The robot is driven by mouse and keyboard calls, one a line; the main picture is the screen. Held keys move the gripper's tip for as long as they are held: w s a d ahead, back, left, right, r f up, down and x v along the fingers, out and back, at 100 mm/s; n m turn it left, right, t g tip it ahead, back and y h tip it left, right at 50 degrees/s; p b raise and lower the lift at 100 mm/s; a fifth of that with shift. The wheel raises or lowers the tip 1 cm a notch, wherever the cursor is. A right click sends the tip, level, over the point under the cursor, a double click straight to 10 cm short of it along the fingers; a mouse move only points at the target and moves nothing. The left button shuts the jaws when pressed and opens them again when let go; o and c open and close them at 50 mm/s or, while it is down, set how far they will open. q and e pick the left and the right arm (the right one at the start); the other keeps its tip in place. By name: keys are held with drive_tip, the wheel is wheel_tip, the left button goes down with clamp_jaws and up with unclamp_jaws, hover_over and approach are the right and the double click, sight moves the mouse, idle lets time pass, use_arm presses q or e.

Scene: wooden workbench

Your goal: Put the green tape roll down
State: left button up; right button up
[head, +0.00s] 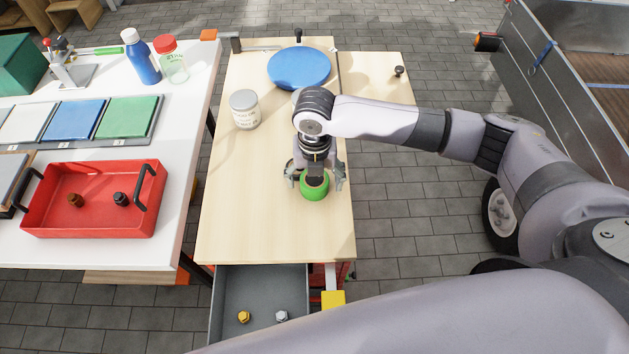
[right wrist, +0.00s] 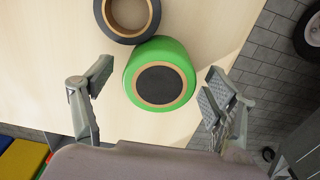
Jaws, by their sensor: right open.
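The green tape roll (head: 314,192) rests flat on the wooden workbench (head: 250,200), near its front right part. My right gripper (head: 315,180) is just above it, pointing down, with one finger on each side of the roll. In the right wrist view the green tape roll (right wrist: 174,53) sits between the fingers of the open gripper (right wrist: 156,85), with a visible gap on both sides. A black tape roll (right wrist: 107,22) lies right against it or almost touching. In the head view the black roll is mostly hidden by my gripper. My left gripper is not in view.
A grey can (head: 245,110) and a blue round plate (head: 299,68) stand farther back on the bench. An open grey drawer (head: 216,305) with small fittings is below the front edge. A white table with a red tray (head: 95,225) is at left. The bench's left front is clear.

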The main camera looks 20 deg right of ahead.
drive_tip(key=shift+c, duration=0.4)
drive_tip(key=c, duration=1.3)
drive_tip(key=shift+r, duration=0.1)
